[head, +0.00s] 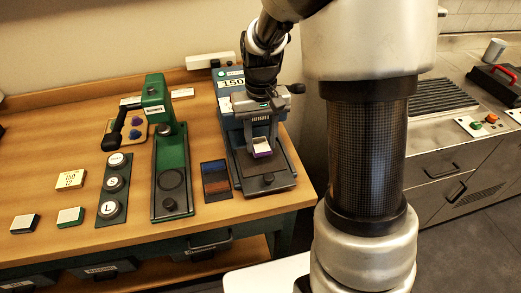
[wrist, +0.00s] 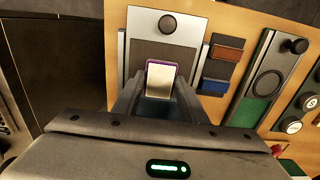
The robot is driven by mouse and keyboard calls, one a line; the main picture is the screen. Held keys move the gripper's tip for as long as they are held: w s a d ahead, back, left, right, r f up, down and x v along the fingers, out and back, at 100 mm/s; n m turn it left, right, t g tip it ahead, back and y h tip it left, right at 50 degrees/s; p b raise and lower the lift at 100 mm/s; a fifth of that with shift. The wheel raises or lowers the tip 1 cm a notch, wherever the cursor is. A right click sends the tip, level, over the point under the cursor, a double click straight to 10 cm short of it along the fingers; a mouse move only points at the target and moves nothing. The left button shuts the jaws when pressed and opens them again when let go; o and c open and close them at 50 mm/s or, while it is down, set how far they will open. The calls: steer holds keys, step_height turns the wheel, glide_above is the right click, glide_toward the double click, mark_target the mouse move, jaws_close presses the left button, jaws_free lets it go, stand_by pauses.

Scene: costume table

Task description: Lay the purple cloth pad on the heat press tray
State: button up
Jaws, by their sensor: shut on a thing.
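The purple cloth pad (head: 262,154) shows a pale top and a purple edge. In the wrist view the same pad (wrist: 160,82) sits between the fingers of my gripper (wrist: 158,92), which is shut on it. In the head view my gripper (head: 261,139) is at the front of the blue heat press (head: 228,104), over the back part of its tray (head: 282,181). The tray also shows in the wrist view (wrist: 136,42), with a dark plate and a round black knob beyond the pad. Whether the pad touches the plate is unclear.
A panel with orange and blue blocks (head: 216,181) lies left of the tray, beside a green press (head: 170,165). The table's front edge is close by.

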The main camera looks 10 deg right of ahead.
mark_target(261, 145)
steer(key=shift+f, duration=1.8)
steer(key=shift+f, duration=0.1)
steer(key=shift+f+b, duration=0.15)
steer(key=shift+b, duration=0.2)
steer(key=o, duration=1.1)
steer(key=shift+c, duration=0.2)
steer(key=shift+r, duration=0.2)
